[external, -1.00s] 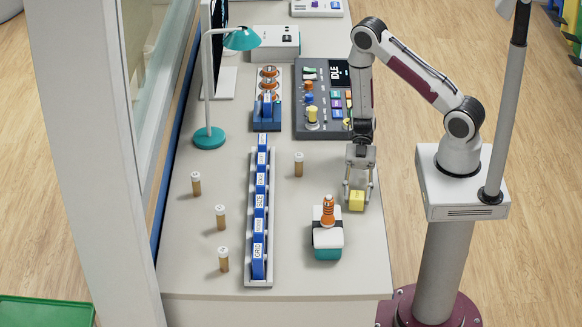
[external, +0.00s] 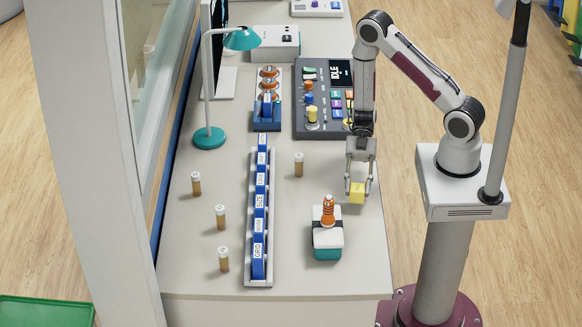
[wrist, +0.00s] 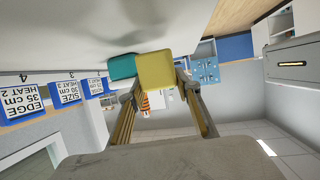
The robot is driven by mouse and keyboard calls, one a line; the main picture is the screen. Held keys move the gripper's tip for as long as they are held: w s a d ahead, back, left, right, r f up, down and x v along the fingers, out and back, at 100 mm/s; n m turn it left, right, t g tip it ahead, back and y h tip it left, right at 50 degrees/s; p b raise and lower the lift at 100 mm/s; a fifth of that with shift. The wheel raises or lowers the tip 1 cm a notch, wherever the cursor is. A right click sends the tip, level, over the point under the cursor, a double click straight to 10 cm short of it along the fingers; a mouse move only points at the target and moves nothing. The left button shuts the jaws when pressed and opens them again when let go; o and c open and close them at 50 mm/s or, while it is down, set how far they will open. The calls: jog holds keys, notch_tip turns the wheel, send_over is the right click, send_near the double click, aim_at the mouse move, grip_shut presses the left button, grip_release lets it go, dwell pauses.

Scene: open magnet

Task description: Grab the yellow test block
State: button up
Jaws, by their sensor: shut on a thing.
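The yellow test block (external: 357,193) is between the fingertips of my gripper (external: 358,187), near the right side of the bench. My gripper is shut on it. In the wrist view the yellow block (wrist: 156,70) sits at the ends of the two fingers (wrist: 160,90). In the external view the block appears a little above the bench top; the exact gap is hard to tell.
A white and teal block with an orange coil (external: 327,236) stands just left and in front. A long rack of blue labelled cards (external: 259,215) and several brown vials (external: 221,217) stand further left. A control panel (external: 322,115) lies behind. The bench front (external: 335,280) is clear.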

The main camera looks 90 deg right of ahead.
aim_at(358, 186)
jog(key=shift+r, duration=3.5)
